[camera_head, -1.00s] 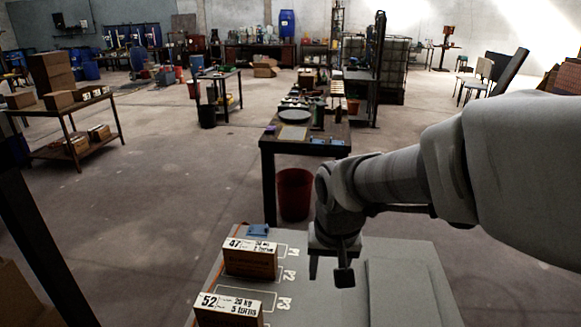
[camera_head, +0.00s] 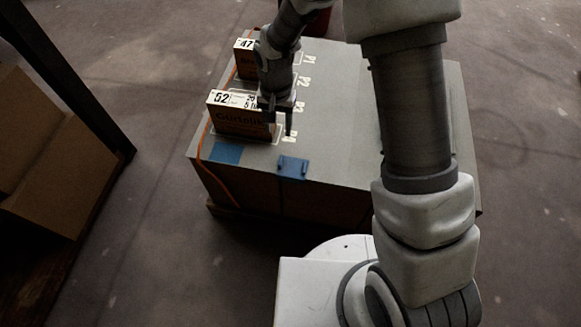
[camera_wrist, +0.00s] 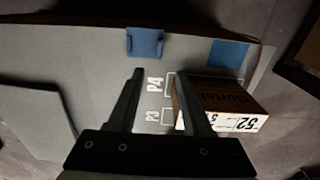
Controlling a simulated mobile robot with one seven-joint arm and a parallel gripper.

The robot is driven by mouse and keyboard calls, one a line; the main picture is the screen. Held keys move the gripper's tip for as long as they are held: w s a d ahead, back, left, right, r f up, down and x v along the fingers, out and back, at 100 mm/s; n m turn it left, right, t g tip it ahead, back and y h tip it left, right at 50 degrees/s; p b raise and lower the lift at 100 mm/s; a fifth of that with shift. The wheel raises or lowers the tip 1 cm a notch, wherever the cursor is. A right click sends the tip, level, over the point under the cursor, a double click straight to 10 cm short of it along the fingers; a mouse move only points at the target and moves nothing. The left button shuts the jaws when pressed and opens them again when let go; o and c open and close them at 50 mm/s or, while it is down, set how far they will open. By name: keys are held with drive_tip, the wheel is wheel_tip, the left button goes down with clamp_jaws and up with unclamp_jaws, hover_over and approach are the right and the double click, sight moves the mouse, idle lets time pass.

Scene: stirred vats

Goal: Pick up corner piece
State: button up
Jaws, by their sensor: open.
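A small blue piece (camera_head: 292,167), which looks like the corner piece, lies at the near edge of the grey-topped platform (camera_head: 345,125). In the wrist view the blue piece (camera_wrist: 145,42) is beyond my fingertips, slightly left of centre. My gripper (camera_head: 281,128) is open and points down beside the box marked 52 (camera_head: 240,122), a short way from the blue piece. In the wrist view my gripper (camera_wrist: 159,82) has nothing between its fingers. Its right finger overlaps the view of box 52 (camera_wrist: 235,100).
A flat blue square (camera_head: 227,152) lies at the platform's near left corner. A box marked 47 (camera_head: 244,62) stands behind box 52. An orange cord (camera_head: 214,178) hangs over the left edge. Brown cartons (camera_head: 65,175) stand at the left. The platform's right part is clear.

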drive_tip(key=b, duration=0.3)
hover_over(280, 162)
wheel_tip(280, 162, down, 11)
drive_tip(key=shift+w+f, duration=0.1)
drive_tip(key=shift+w, duration=0.05)
drive_tip(key=f+b, duration=0.1)
drive_tip(key=f, duration=0.4)
drive_tip(key=shift+s+b, duration=0.2)
drive_tip(key=shift+b, duration=0.15)
clamp_jaws()
